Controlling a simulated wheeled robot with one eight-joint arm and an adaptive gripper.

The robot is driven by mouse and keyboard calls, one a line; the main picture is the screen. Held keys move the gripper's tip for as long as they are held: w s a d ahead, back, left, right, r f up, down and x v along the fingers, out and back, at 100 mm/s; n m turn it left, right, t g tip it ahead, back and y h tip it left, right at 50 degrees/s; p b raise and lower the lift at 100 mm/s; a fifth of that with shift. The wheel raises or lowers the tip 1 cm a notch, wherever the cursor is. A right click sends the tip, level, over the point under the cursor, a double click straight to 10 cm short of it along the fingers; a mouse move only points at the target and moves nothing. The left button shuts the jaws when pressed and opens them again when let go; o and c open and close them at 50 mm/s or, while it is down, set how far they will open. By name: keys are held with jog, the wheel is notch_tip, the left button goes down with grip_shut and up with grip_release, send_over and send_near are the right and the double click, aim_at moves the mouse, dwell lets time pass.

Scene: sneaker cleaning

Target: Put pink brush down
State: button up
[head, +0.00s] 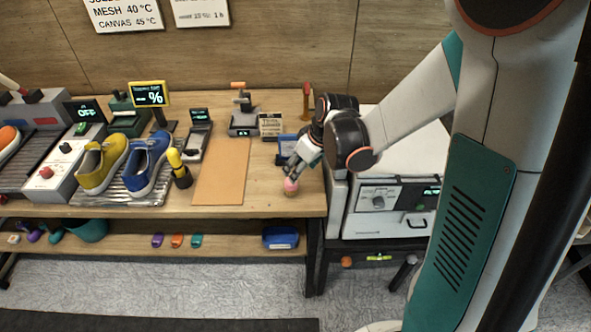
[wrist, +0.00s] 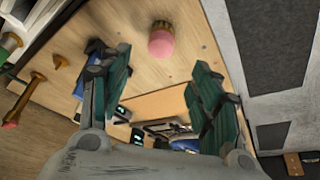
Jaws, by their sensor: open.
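The pink brush (head: 291,186) stands on the wooden bench top near its front right corner, just below my gripper (head: 296,172) in the head view. In the wrist view the brush shows as a round pink end (wrist: 162,43) with a tan part behind it, resting on the wood. My gripper (wrist: 160,88) is open in the wrist view, its two dark green fingers wide apart. The brush lies beyond the fingertips with clear wood around it, and nothing is between the fingers that I can see touching them.
A tan mat (head: 222,172) lies left of the brush. A yellow and black tool (head: 180,170), a yellow shoe (head: 101,163) and a blue shoe (head: 148,163) are further left. A white machine (head: 388,200) stands right of the bench edge.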

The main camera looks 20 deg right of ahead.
jog(key=s+a+r+m+t+h, duration=0.2)
jog(key=s+r+m, duration=0.3)
jog(key=s+r, duration=1.1)
jog(key=s+t, duration=0.1)
jog(key=s, duration=0.2)
jog(key=shift+s+r+p, duration=0.2)
jog(key=shift+r+p, duration=0.15)
jog(key=shift+f+b, duration=0.85)
jog(key=shift+o, duration=0.3)
